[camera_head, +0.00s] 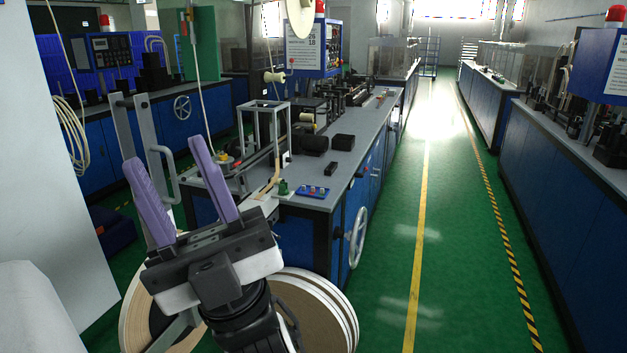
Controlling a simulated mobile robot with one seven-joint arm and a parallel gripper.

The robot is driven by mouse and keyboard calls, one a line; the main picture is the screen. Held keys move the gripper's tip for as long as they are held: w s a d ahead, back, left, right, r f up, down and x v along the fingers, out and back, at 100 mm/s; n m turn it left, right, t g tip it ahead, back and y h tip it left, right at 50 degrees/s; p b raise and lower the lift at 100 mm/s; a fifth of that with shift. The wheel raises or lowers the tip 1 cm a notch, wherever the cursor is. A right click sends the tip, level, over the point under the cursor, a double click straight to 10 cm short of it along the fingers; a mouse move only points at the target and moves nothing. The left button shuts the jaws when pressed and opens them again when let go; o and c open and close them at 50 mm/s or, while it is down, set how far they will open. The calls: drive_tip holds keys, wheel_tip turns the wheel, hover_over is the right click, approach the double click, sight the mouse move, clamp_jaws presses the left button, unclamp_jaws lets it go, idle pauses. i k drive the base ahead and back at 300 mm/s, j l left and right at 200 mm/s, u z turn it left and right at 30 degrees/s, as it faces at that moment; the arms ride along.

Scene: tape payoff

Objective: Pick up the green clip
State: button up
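A small dark green object (283,187), which looks like the green clip, sits near the front end of the grey bench top (318,203), just left of a small blue tray (300,193). It is too small to make out its shape. My gripper (163,151) is in the lower left with its two purple fingers spread wide and pointing up in the picture. Nothing is between the fingers. The gripper appears nearer to the camera than the green object, to its left and apart from it.
Large tape reels (335,305) stand below my gripper in front of the bench. A metal frame (265,125) and dark blocks (343,142) stand on the bench behind the green object. A white handwheel (357,238) sticks out at the bench side. The green aisle floor (450,220) is clear.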

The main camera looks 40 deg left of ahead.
sight(283, 189)
drive_tip(key=i, duration=1.25)
drive_tip(key=i+l+u, duration=0.1)
drive_tip(key=i+u, duration=0.2)
drive_tip(key=i, duration=0.25)
drive_tip(key=i+l+u, duration=0.2)
drive_tip(key=i+u, duration=0.15)
drive_tip(key=i, duration=0.15)
drive_tip(key=i+l+u, duration=0.2)
drive_tip(key=u, duration=0.2)
drive_tip(key=i+l+u, duration=0.3)
drive_tip(key=u, duration=0.15)
drive_tip(key=i+l+u, duration=0.25)
drive_tip(key=l+u, duration=0.15)
drive_tip(key=i+l+u, duration=0.15)
drive_tip(key=l+u, duration=1.1)
drive_tip(key=i+l+u, duration=0.2)
drive_tip(key=i+l, duration=0.15)
drive_tip(key=i+l+u, duration=0.2)
drive_tip(key=l, duration=0.3)
drive_tip(key=i, duration=0.4)
